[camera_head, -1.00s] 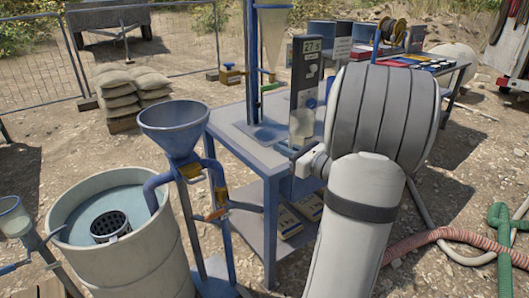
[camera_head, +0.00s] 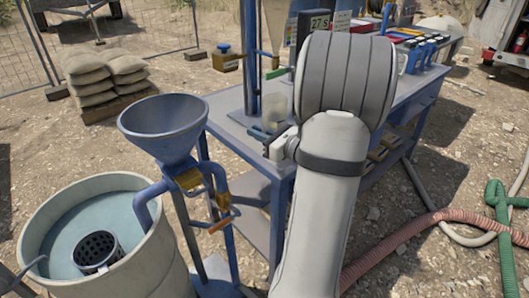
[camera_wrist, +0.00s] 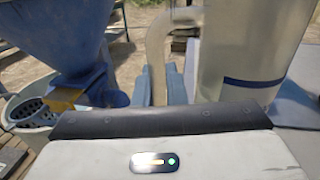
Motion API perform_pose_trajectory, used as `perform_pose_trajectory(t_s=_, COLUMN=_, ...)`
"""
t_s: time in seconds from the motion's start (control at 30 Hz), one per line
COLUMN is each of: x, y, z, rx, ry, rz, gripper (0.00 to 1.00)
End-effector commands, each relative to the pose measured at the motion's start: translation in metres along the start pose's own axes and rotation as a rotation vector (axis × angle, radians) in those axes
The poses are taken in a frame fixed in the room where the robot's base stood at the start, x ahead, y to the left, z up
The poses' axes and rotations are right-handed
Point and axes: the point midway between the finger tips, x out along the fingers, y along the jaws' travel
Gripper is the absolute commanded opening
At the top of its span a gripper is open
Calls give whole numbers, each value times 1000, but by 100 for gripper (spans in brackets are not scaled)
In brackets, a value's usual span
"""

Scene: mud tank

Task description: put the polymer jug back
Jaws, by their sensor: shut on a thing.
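The polymer jug (camera_head: 277,106) is a pale translucent vessel at the near left end of the blue table (camera_head: 228,118). In the wrist view the jug (camera_wrist: 243,45) fills the right side, upright, with a dark blue band low on its wall. Its pale handle (camera_wrist: 157,45) runs down between my two blue-grey fingers. My gripper (camera_wrist: 159,85) is shut on the handle. In the head view my gripper (camera_head: 265,133) is small and partly hidden by my arm. I cannot tell whether the jug's base touches the table.
A blue funnel (camera_head: 163,125) on a stand is left of the table, beside a pale tank (camera_head: 35,220) of liquid with a black strainer (camera_head: 95,250). A display (camera_head: 319,22) stands behind my arm. Hoses (camera_head: 400,240) lie on the ground at right.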

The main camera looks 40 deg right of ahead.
Motion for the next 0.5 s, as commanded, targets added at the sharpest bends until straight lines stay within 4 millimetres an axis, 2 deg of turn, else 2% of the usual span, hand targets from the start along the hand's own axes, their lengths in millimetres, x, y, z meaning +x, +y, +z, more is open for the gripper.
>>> perform_pose_trajectory(t_s=0.03, x=-2, y=-2, z=-10, rx=3, ry=0, rz=-5, gripper=0)
perform_pose_trajectory(t_s=0.27, x=-6, y=-5, z=-28, rx=0, ry=-1, rz=-16, gripper=0)
perform_pose_trajectory(t_s=0.5, x=-7, y=-5, z=-58, rx=1, ry=0, rz=-19, gripper=0)
